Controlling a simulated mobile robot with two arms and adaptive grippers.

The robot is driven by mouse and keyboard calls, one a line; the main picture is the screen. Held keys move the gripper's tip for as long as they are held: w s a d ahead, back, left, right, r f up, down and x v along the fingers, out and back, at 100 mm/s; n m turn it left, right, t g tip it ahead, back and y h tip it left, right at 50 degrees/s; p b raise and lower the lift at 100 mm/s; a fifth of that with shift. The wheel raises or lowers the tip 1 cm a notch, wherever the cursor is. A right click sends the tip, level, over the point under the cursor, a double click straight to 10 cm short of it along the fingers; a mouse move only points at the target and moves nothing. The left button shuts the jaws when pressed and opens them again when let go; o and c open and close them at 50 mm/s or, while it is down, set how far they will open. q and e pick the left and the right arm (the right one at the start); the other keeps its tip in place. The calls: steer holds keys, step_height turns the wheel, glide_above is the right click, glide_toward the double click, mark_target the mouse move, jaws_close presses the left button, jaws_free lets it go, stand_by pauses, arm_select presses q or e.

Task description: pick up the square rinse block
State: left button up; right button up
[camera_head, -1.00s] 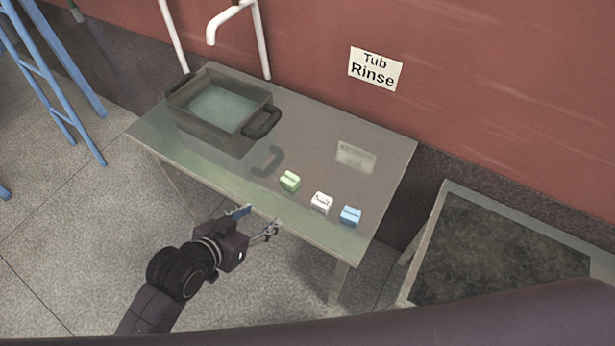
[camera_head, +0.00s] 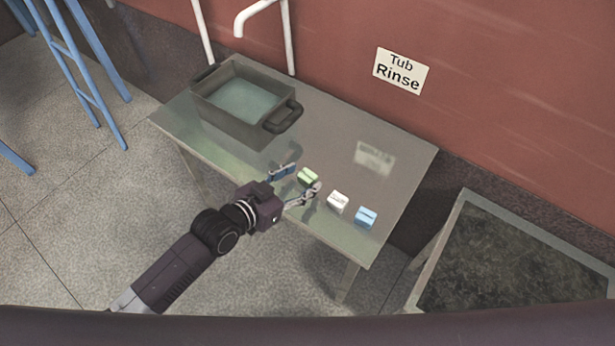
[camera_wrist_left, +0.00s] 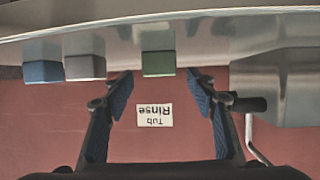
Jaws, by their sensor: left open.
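Three small blocks stand in a row near the front edge of the table: a green block (camera_head: 308,177), a white block (camera_head: 337,202) and a blue block (camera_head: 366,217). I cannot tell from the frames which one is named the square rinse block. My left gripper (camera_head: 297,184) is open and empty at the front-left of the green block. In the left wrist view, which is upside down, the green block (camera_wrist_left: 158,62) lies between the open fingers (camera_wrist_left: 164,88), beyond their tips. The white block (camera_wrist_left: 85,66) and blue block (camera_wrist_left: 43,71) lie outside the fingers. My right gripper is not in view.
A dark tub (camera_head: 236,122) of water with handles stands at the table's (camera_head: 340,140) back left. A "Tub Rinse" sign (camera_head: 402,70) hangs on the red wall. White pipes (camera_head: 290,40) rise behind the tub. A dark-topped stand (camera_head: 520,262) is at the right.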

mark_target(306, 176)
arm_select(q)
steer(key=x, duration=0.3)
steer(key=shift+d+f, duration=0.1)
steer(key=c, duration=1.3)
